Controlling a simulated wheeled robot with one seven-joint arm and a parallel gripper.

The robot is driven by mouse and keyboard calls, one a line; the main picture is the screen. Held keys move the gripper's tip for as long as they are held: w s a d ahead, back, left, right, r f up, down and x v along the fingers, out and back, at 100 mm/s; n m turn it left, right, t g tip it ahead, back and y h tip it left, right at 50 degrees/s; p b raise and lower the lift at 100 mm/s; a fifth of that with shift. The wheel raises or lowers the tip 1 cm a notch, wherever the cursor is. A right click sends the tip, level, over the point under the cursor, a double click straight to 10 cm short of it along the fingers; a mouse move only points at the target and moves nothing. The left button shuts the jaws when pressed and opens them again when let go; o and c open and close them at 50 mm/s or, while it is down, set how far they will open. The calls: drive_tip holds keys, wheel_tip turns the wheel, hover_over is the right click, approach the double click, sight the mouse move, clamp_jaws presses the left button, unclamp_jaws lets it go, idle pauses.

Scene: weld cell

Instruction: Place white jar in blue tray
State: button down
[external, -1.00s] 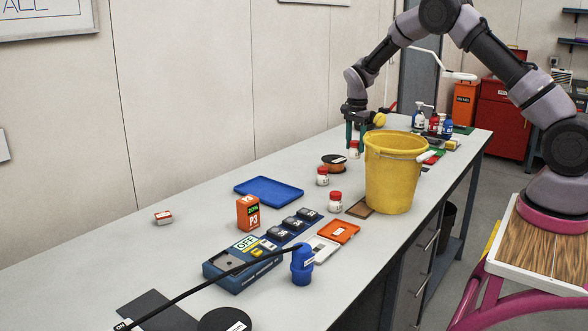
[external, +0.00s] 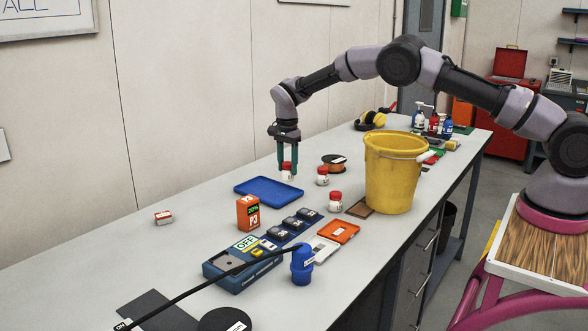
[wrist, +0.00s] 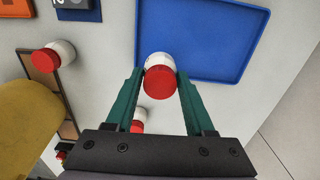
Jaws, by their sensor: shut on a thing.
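My gripper (external: 287,165) is shut on a white jar with a red lid (external: 287,175), held upright above the bench near the right edge of the blue tray (external: 258,198). In the wrist view the jar (wrist: 159,72) sits between the green fingers (wrist: 160,85), over the near edge of the tray (wrist: 228,22). The tray is flat, rimmed and empty where I can see it. Two similar white jars with red lids stand on the bench: one (external: 322,176) right of the held jar, another (external: 335,201) nearer the camera.
A yellow bucket (external: 390,180) stands to the right of the jars. An orange P3 box (external: 248,213) and a blue device (external: 243,269) are in front of the tray. Bench left of the tray is mostly clear.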

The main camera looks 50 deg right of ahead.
sight(288, 178)
drive_tip(key=shift+f, duration=2.35)
drive_tip(key=shift+f, duration=0.15)
drive_tip(key=shift+c, duration=1.3)
unclamp_jaws()
